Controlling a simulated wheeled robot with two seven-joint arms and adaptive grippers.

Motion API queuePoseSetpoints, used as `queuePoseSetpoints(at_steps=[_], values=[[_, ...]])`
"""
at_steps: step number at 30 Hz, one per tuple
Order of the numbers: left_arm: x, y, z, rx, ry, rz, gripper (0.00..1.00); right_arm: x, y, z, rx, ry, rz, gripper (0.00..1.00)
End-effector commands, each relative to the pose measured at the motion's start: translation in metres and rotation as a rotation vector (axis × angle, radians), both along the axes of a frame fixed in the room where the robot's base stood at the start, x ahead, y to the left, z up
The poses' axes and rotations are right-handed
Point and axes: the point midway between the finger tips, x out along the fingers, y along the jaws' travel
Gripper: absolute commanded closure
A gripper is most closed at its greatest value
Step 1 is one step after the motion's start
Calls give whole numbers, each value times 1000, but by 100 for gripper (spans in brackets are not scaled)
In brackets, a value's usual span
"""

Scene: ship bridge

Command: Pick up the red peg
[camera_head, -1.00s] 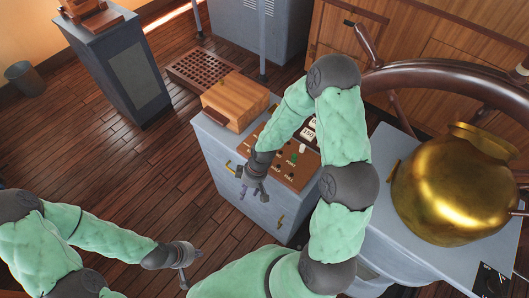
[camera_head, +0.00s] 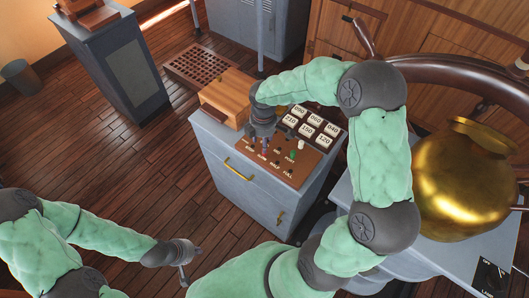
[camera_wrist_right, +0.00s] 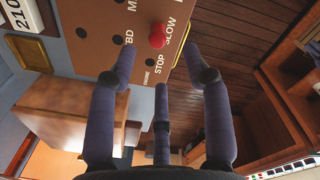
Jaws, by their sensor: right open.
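The red peg (camera_wrist_right: 157,37) stands in the brown peg board beside the word SLOW in the right wrist view. In the head view I cannot make it out; my right gripper covers that part of the board. My right gripper (camera_wrist_right: 160,62) is open and empty, its dark fingers spread below the red peg in that view and not touching it. In the head view the right gripper (camera_head: 263,140) hangs over the left side of the brown board (camera_head: 308,168). My left gripper (camera_head: 190,268) is low at the left over the floor, fingers apart, holding nothing visible.
A green peg (camera_head: 292,155) and a white peg (camera_head: 300,144) stand on the board. Number tiles (camera_head: 306,131) lie behind them. A wooden box (camera_head: 228,95) sits at the cabinet's back left. A brass pot (camera_head: 462,185) stands on the right, below the ship's wheel (camera_head: 455,80).

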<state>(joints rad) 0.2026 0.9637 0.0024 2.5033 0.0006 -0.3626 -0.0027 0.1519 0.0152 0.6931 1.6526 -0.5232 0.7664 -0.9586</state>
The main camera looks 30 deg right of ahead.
Motion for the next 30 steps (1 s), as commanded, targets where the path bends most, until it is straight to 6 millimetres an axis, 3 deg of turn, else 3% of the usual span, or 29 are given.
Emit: queuePoseSetpoints(at_steps=[3,11,21,28,29,30], values=[[0,0,-2,0,0,0,100,1,-1,-15,0,0,-1,51],[0,0,-4,0,0,0,100,1,-2,-27,1,-1,-3,51],[0,0,-10,0,0,0,100,1,-5,-71,1,0,-1,51],[0,0,-9,0,0,0,100,2,-5,-72,0,-2,-2,51],[0,0,-9,0,0,0,100,2,-5,-72,0,-2,-2,53],[0,0,-9,0,0,0,100,2,-5,-72,0,-2,-2,65]])
